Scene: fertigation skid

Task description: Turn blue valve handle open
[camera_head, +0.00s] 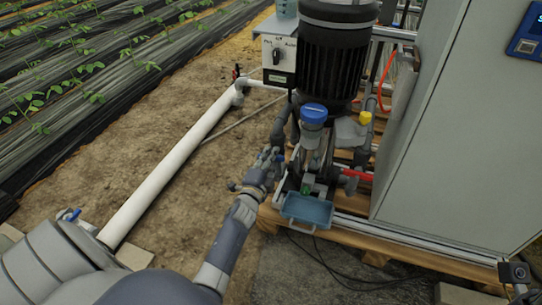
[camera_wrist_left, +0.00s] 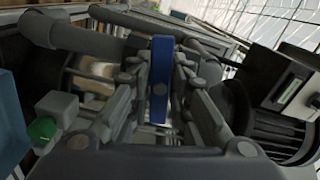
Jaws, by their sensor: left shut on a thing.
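The blue valve handle (camera_wrist_left: 161,80) is a flat upright bar in the middle of the left wrist view. My left gripper (camera_head: 272,158) reaches in from the lower left to the grey pipework at the left side of the pump skid. In the left wrist view its two fingers stand on either side of the handle and are shut on it. In the head view the handle is hidden at the gripper. My right gripper is in neither view.
A blue-capped filter (camera_head: 313,115) and a black motor (camera_head: 335,50) stand close right of the gripper. A blue tray (camera_head: 307,211) sits below. A grey cabinet (camera_head: 455,130) is at right. A white pipe (camera_head: 170,170) runs along the soil at left.

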